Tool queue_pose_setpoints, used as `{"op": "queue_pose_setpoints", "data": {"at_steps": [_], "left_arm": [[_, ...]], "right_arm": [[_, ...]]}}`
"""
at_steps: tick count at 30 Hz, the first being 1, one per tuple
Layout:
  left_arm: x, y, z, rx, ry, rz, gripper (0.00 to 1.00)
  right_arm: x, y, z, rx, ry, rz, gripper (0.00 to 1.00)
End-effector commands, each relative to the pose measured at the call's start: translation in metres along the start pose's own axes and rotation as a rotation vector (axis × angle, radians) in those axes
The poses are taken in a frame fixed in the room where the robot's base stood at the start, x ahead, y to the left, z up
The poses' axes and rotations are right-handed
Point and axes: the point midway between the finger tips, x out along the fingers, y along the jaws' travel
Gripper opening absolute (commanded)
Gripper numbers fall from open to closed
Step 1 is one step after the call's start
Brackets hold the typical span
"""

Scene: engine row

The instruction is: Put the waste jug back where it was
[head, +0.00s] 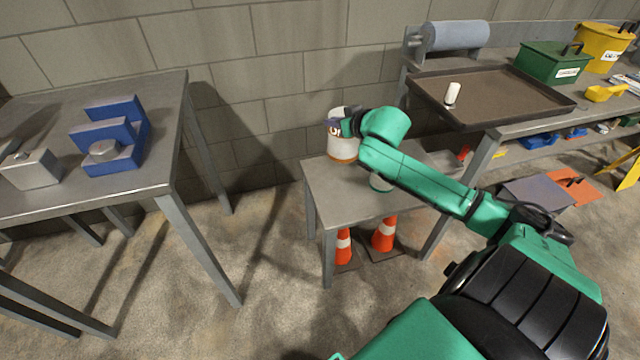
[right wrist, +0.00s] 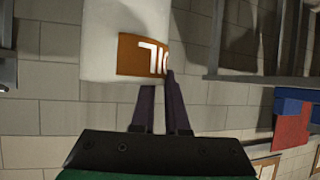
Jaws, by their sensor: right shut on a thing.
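A white jug (head: 343,149) with an orange-brown band and white lettering is at the back left of the low grey table (head: 335,197); I take it for the waste jug. My right gripper (head: 348,127) reaches it from the right, shut on it near the lettering. In the right wrist view the jug (right wrist: 125,40) fills the upper middle, with my two dark fingers (right wrist: 164,90) at its orange label. I cannot tell whether the jug's base touches the table. My left gripper is not in view.
Orange cones (head: 384,235) stand below. A bench with a dark tray (head: 490,92) is at right. A table with a blue block (head: 112,135) is at left, with open floor between.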

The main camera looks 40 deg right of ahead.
Motion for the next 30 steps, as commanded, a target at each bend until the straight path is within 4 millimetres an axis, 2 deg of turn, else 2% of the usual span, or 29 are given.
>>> {"op": "queue_pose_setpoints", "data": {"at_steps": [1,5,9,12,16,21,30], "left_arm": [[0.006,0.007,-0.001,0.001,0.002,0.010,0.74],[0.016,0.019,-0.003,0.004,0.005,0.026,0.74],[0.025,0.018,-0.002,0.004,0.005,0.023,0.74],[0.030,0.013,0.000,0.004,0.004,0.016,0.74],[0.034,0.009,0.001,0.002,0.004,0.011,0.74],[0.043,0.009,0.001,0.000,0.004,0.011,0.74],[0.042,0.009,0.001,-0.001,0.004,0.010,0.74]], "right_arm": [[0.008,-0.001,0.017,0.002,-0.003,-0.002,0.00],[0.028,-0.001,0.055,0.003,-0.002,-0.001,0.00],[0.048,-0.002,0.094,0.001,-0.001,-0.003,0.00],[0.059,-0.002,0.114,0.000,0.001,-0.003,0.00],[0.067,-0.002,0.130,-0.001,0.001,-0.003,0.00],[0.082,-0.002,0.158,0.000,0.001,-0.003,0.00],[0.084,-0.002,0.161,-0.003,0.002,-0.004,0.00]]}}
